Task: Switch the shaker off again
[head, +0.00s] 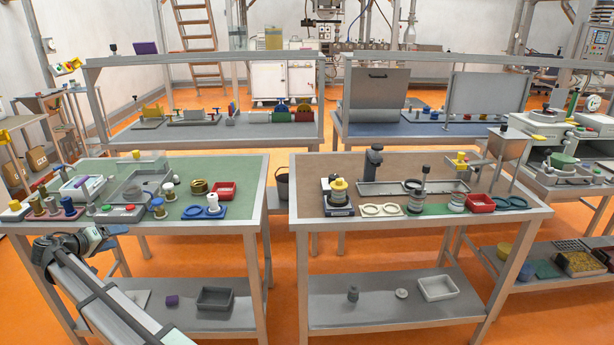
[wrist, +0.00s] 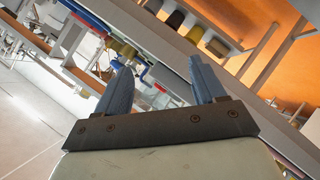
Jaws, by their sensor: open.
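In the wrist view the two blue-grey fingers of my gripper (wrist: 160,68) stand wide apart with nothing between them. In the head view my arm reaches in from the bottom left, and its end is by the front left corner of the green-topped bench (head: 232,172). A dark unit with a yellow-topped round part (head: 338,197) stands at the left of the brown-topped bench (head: 318,168). A low grey unit with a green and a red button (head: 118,211) is on the green bench. I cannot tell for certain which is the shaker, nor its switch position.
Several spools and small pots line the green bench's front left. A gap separates the two benches. The brown bench also bears a red bin (head: 480,203) and a black-topped stand (head: 374,162).

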